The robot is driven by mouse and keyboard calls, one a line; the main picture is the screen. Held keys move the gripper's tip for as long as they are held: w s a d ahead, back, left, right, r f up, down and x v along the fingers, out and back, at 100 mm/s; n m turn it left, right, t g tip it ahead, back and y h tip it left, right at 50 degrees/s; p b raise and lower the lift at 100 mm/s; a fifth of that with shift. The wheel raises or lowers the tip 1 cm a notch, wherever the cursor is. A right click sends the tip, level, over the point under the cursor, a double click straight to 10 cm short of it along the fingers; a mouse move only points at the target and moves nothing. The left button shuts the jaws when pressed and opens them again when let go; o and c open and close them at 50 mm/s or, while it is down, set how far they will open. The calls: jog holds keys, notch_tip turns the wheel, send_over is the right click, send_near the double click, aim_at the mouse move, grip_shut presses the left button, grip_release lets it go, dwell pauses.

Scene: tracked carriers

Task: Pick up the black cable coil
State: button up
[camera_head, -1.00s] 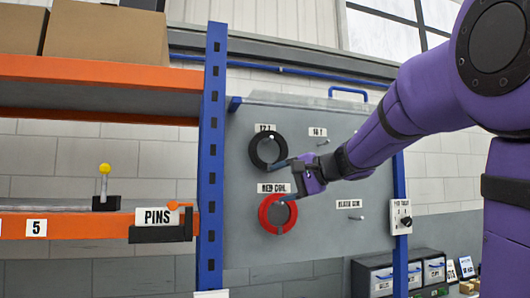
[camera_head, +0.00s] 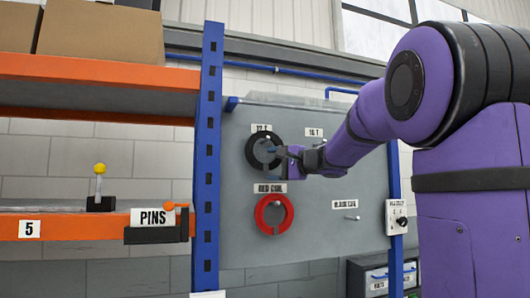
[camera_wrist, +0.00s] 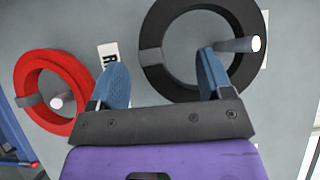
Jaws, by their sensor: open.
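The black cable coil (camera_head: 250,152) hangs on a peg on the grey board, under a label that I cannot read clearly. My gripper (camera_head: 276,155) is at the coil's right side in the head view and partly covers it. In the wrist view the black coil (camera_wrist: 150,35) is large, with its peg (camera_wrist: 238,45) through its hole. My gripper (camera_wrist: 163,62) is open there. The right finger overlaps the coil's hole near the peg, and the left finger is outside the ring. I cannot tell the depth between fingers and coil. Nothing is held.
A red coil (camera_head: 262,222) hangs on a peg below, and it also shows in the wrist view (camera_wrist: 30,75). An empty peg (camera_head: 353,217) is at the right, near a switch box (camera_head: 397,218). A blue post (camera_head: 207,160) and orange shelving (camera_head: 75,226) stand left of the board.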

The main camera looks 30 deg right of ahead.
aim_at(268, 164)
jog(key=shift+x, duration=1.75)
jog(key=c, duration=1.1)
jog(key=shift+r, duration=0.45)
jog(key=shift+s+r, duration=0.15)
jog(key=shift+r, duration=0.2)
jog(key=s+a, duration=0.2)
jog(key=s, duration=0.6)
jog(key=s+a, duration=0.2)
jog(key=s, duration=0.7)
jog(key=shift+a, duration=0.25)
